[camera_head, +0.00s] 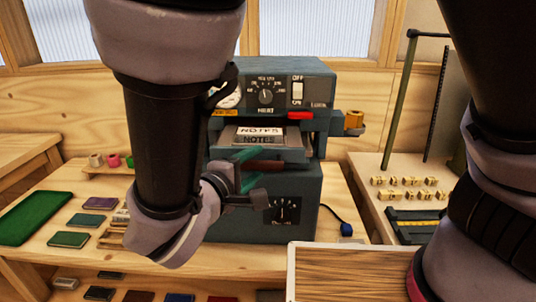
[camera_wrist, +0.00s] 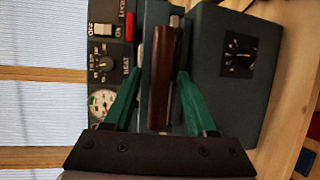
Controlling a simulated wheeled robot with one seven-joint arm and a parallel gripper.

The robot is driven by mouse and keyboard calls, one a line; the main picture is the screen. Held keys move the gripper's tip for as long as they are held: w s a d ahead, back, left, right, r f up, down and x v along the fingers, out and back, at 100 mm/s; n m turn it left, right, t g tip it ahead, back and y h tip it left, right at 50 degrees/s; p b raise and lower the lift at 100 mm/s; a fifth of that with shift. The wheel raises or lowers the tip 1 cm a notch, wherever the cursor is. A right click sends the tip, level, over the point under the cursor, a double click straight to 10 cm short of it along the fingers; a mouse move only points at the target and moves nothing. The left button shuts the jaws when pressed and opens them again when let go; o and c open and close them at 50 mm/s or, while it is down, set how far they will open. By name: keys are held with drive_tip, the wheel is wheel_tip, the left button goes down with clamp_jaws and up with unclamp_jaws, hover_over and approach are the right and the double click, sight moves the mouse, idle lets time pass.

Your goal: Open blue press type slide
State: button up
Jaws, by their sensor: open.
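The blue-grey press (camera_head: 305,85) stands on the wooden bench in front of my arm. Its slide (camera_head: 285,154) carries blocks marked NOTES (camera_head: 262,137) under the upper head. A brown handle (camera_head: 264,166) is at the slide's front; in the wrist view the handle (camera_wrist: 162,75) runs lengthwise up the middle. My gripper (camera_head: 257,164) is open, with its green fingers on either side of the handle. In the wrist view, gaps show between the gripper (camera_wrist: 160,82) fingers and the handle. My forearm hides the press's left side.
The press's upper panel has a heat dial (camera_head: 265,96), a switch (camera_head: 297,91) and a red lever tip (camera_head: 300,116). A green mat (camera_head: 35,216) and small coloured pads lie left. A wooden board (camera_head: 345,272) is at front right. A side table (camera_head: 400,170) holds small brass-coloured pieces.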

drive_tip(key=v, duration=1)
drive_tip(key=shift+s, duration=0.35)
drive_tip(key=shift+a, duration=0.1)
